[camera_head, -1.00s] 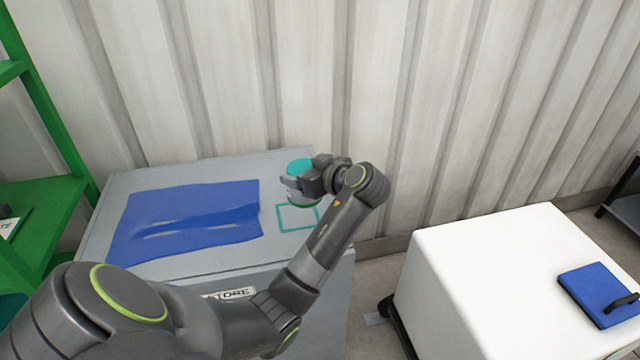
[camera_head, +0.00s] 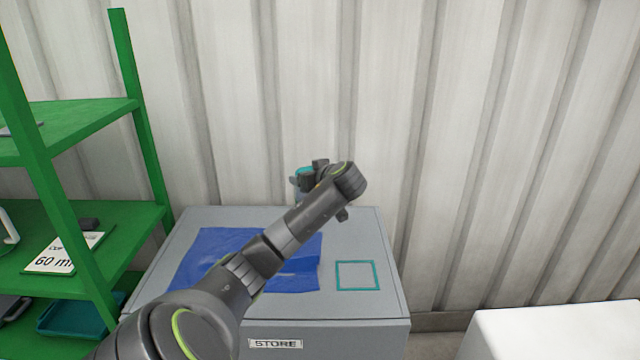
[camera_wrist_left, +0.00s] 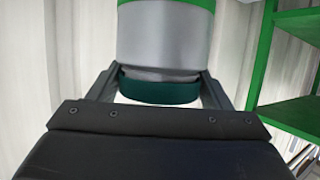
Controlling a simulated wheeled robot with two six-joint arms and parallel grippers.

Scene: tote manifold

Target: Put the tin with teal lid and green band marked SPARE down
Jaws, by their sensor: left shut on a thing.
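The tin has a teal lid and shows at my left gripper in the head view (camera_head: 304,171), mostly hidden by the gripper. In the left wrist view the tin (camera_wrist_left: 165,40) is a grey cylinder with a green band and a dark teal lid; no SPARE marking is readable. My left gripper (camera_wrist_left: 160,88) is shut on the tin at its lid end. In the head view my left gripper (camera_head: 306,182) is near the wall, over the back of the grey STORE chest (camera_head: 350,230). My right gripper is not in view.
A blue cloth (camera_head: 205,262) lies on the chest's left part. A teal square outline (camera_head: 357,290) on the right part is empty. A green shelf (camera_head: 90,235) with several items stands at left. A white block (camera_head: 560,335) is at lower right.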

